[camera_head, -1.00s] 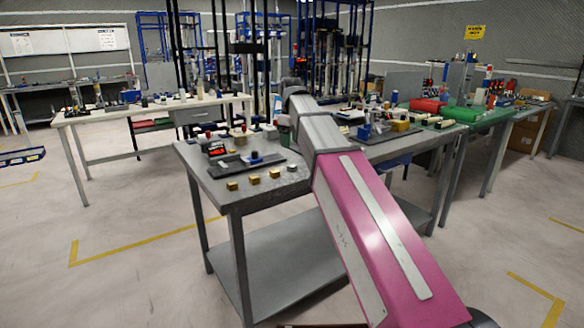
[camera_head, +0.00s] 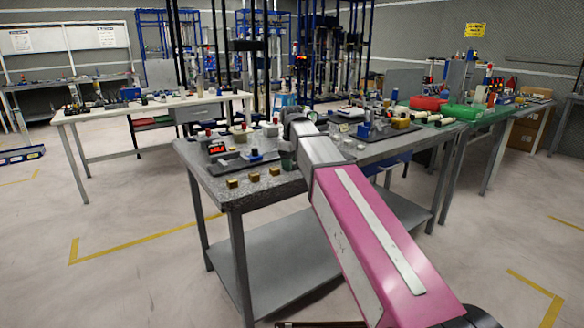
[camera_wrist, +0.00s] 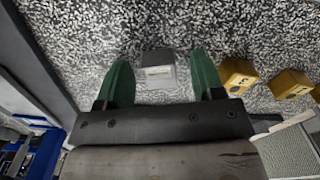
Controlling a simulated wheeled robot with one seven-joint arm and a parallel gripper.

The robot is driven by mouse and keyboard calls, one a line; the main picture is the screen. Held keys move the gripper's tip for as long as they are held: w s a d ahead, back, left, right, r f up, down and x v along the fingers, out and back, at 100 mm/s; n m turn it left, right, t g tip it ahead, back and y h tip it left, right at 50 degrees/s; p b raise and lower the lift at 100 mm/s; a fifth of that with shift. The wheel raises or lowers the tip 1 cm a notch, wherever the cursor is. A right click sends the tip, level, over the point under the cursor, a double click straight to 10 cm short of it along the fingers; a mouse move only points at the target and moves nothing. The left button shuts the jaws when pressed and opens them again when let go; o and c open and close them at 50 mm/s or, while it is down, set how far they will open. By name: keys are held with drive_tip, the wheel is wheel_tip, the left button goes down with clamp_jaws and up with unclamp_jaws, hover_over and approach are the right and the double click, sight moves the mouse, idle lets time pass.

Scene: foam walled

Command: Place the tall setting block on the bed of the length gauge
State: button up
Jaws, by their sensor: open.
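The length gauge appears to be the dark flat bed (camera_head: 230,166) with a blue knob and a red-lit display (camera_head: 217,147) on the grey bench. Small brass blocks (camera_head: 254,177) stand in a row at the bench's front edge. Which block is the tall setting block I cannot tell. My gripper (camera_wrist: 160,84) has green fingers, open and apart. A grey block (camera_wrist: 158,66) with a pale label lies between and just beyond the fingertips, with no visible contact. In the head view, my arm hides part of the bench.
The bench top (camera_head: 215,185) is speckled grey. Small items with red knobs (camera_head: 240,133) stand behind the gauge bed. A blue fixture (camera_head: 364,130) and other parts crowd the bench's right side. A cream table (camera_head: 85,115) stands behind on the left.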

clamp_jaws()
drive_tip(key=shift+r, duration=0.1)
